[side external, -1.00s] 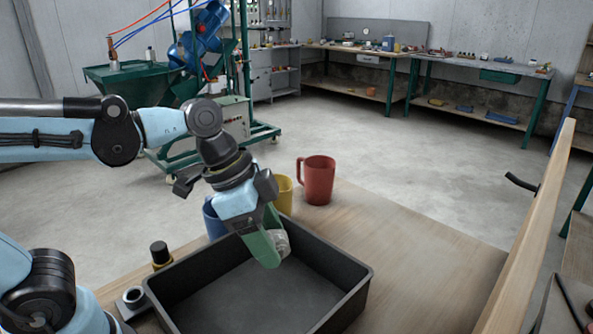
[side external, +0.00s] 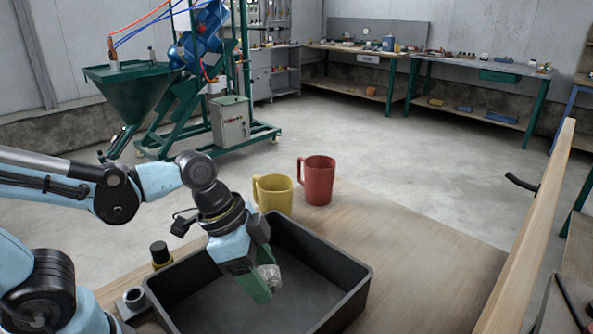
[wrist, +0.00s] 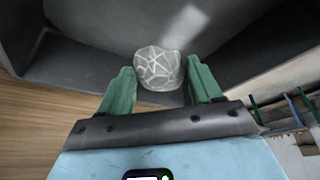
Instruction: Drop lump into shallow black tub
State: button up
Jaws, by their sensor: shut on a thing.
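The lump (side external: 270,276) is whitish grey with a net of pale lines. It also shows in the wrist view (wrist: 158,68), between the two green fingers. My gripper (side external: 264,284) is shut on the lump and points down inside the shallow black tub (side external: 360,284). In the side view the lump is below the tub's far rim and over its floor. Whether it touches the floor I cannot tell. The tub's dark wall and floor (wrist: 90,57) fill much of the wrist view.
A yellow mug (side external: 273,192) and a red mug (side external: 319,180) stand behind the tub on the wooden table (side external: 430,240). A wooden board (side external: 530,230) rises at the right. The table right of the tub is clear.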

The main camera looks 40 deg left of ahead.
jog(key=o, duration=1.2)
jog(key=shift+v, duration=6.05)
jog(key=shift+w+a+f+n+t+y, duration=0.6)
jog(key=shift+w+a+f+n, duration=0.5)
jog(key=shift+n, duration=0.45)
jog(key=shift+w+a+f+n+t+y, duration=0.55)
jog(key=shift+w+a+f+n+t, duration=0.25)
jog(key=shift+f+n, duration=0.6)
jog(key=shift+w+a+f+n+t+y, duration=0.6)
jog(key=shift+w+a+f+n, duration=0.45)
jog(key=shift+n, duration=0.6)
